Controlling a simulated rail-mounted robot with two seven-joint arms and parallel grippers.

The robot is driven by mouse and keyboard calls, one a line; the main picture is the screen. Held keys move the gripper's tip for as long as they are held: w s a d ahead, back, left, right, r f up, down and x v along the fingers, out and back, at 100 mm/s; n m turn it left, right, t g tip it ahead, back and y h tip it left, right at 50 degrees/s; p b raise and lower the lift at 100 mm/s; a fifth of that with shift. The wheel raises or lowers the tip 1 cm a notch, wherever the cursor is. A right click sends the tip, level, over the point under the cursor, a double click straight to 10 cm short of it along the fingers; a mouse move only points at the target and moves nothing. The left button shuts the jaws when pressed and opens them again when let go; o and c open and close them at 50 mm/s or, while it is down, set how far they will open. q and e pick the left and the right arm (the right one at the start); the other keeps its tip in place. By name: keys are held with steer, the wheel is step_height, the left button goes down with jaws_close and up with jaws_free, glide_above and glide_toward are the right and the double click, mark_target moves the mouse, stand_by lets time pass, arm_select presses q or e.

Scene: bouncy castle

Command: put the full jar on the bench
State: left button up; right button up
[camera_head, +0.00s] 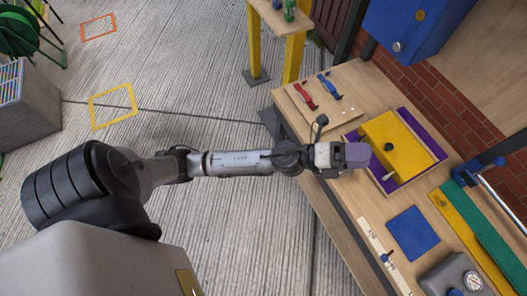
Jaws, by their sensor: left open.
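The wooden bench (372,205) runs down the right side of the head view, with several tools and boards on it. My left gripper (360,155) reaches in from the left and hangs over the bench's near side, beside a yellow block with a black knob. It is open, and I see nothing held in it; its purple-grey end hides part of the bench. I cannot make out a full jar anywhere in this view. Small green objects (289,10) stand on a small wooden stand at the top, too cut off to identify. My right gripper is not in view.
The yellow block (394,145) sits on a purple board. Red (305,96) and blue (329,87) handles lie behind it. A blue square (413,233) and a gauge box (455,276) lie nearer. A blue cabinet (420,35) overhangs the back. The floor left of the bench is mostly clear.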

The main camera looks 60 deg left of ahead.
arm_select(q)
steer(key=s+a+f+n+g+y, duration=0.1)
steer(key=s+a+f+n+y, duration=0.4)
steer(key=n+y, duration=0.45)
steer(key=s+a+f+n+g+y, duration=0.2)
steer(key=a+f+n+y, duration=0.4)
steer(key=n, duration=0.6)
steer(key=s+d+f+n+g+h, duration=0.1)
steer(key=s+f+n+g, duration=0.1)
steer(key=s+f+g, duration=0.3)
steer(key=s+d+f+n+g+h, duration=0.1)
steer(key=s+f+n+g, duration=0.2)
steer(key=s, duration=1)
step_height(320, 180, down, 3)
steer(key=g, duration=0.2)
steer(key=shift+s+f+g, duration=0.2)
steer(key=shift+s+g, duration=0.2)
